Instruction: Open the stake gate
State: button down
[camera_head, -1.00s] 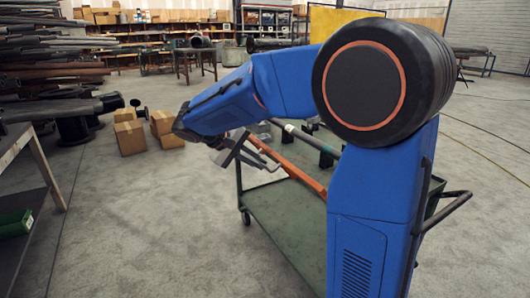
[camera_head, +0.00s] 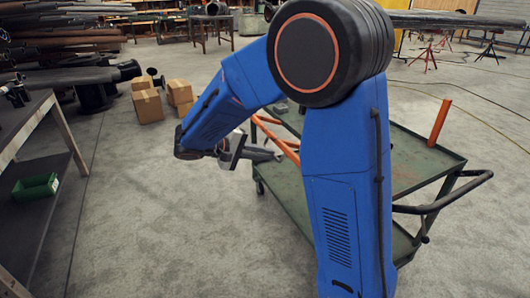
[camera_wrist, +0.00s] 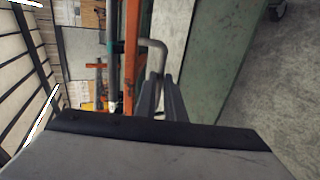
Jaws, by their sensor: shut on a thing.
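The stake gate (camera_head: 277,136) is an orange bar frame at the green cart's left end in the head view, partly behind my arm. In the wrist view an orange bar (camera_wrist: 131,60) of it runs up and down the picture. A grey bent handle (camera_wrist: 155,45) comes off this bar and leads down to my fingers. My gripper (camera_head: 262,155) is beside the gate; in the wrist view its two dark fingers (camera_wrist: 161,98) are close together around the handle's end. The exact contact is partly hidden by the fingers.
The green cart (camera_head: 415,165) stands behind and right of my arm, with an orange post (camera_head: 440,120) and a push handle (camera_head: 450,195). A dark bench (camera_head: 25,125) is at left. Cardboard boxes (camera_head: 147,105) sit beyond. The floor between bench and cart is clear.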

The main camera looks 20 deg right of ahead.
jog(key=c, duration=1.8)
grip_release()
jog(key=shift+c, duration=0.2)
jog(key=v, duration=1.7)
jog(key=shift+a, duration=0.25)
jog(key=shift+r, duration=0.1)
jog(key=shift+c, duration=0.3)
